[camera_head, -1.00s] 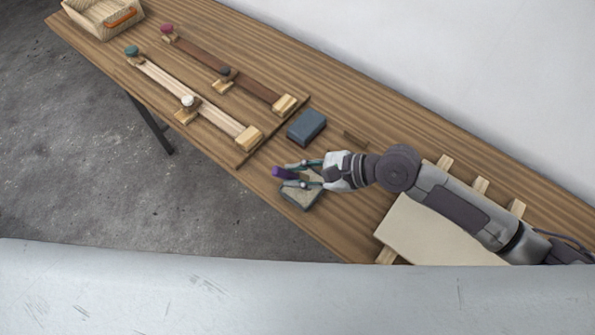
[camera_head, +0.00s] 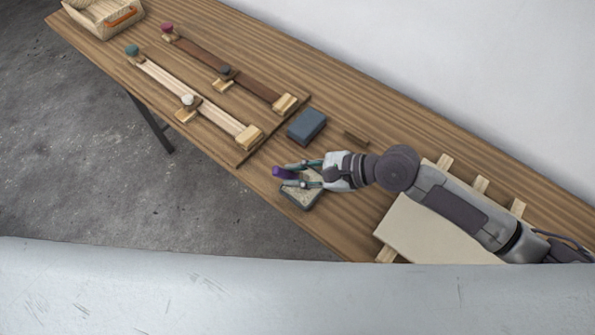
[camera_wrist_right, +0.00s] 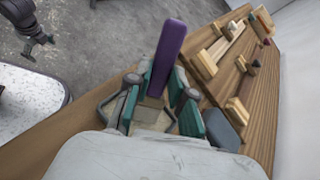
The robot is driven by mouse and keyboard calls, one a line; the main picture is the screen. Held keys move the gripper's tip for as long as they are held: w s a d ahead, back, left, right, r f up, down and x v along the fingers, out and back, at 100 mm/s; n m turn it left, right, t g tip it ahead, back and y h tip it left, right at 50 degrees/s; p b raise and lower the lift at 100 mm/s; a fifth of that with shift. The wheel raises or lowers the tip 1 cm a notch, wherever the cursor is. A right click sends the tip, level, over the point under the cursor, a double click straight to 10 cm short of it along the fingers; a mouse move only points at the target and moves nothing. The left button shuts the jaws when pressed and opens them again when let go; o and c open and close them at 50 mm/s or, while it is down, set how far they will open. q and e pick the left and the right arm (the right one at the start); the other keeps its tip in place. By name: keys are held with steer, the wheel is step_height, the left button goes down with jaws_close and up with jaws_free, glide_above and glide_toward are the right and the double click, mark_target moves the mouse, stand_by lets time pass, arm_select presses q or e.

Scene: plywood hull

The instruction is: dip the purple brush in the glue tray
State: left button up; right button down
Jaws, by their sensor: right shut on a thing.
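My right gripper (camera_head: 296,174) is shut on the purple brush (camera_head: 283,173). In the right wrist view the brush's purple handle (camera_wrist_right: 167,57) stands up between the two fingers (camera_wrist_right: 160,100). Its lower end is hidden by the fingers. The glue tray (camera_head: 303,197) is a small grey tray with a pale inside, near the table's front edge. The gripper and brush are over its far part in the head view. I cannot tell whether the brush touches the glue. My left gripper does not show in the head view; part of a dark arm (camera_wrist_right: 33,30) shows at the upper left of the wrist view.
A blue-grey block (camera_head: 307,126) lies just behind the tray. Two long strips in wooden holders with knobs (camera_head: 200,100) lie to the left. A basket (camera_head: 103,17) stands at the far left end. A pale board on slats (camera_head: 425,232) lies under my right arm.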

steer(key=shift+s+f+p, duration=0.1)
steer(key=shift+f+p, duration=0.2)
steer(key=shift+p, duration=0.05)
stand_by(1.3)
steer(key=shift+r, duration=0.1)
step_height(320, 180, up, 7)
steer(key=p, duration=0.9)
steer(key=shift+r, duration=0.2)
steer(key=shift+f, duration=0.1)
stand_by(0.4)
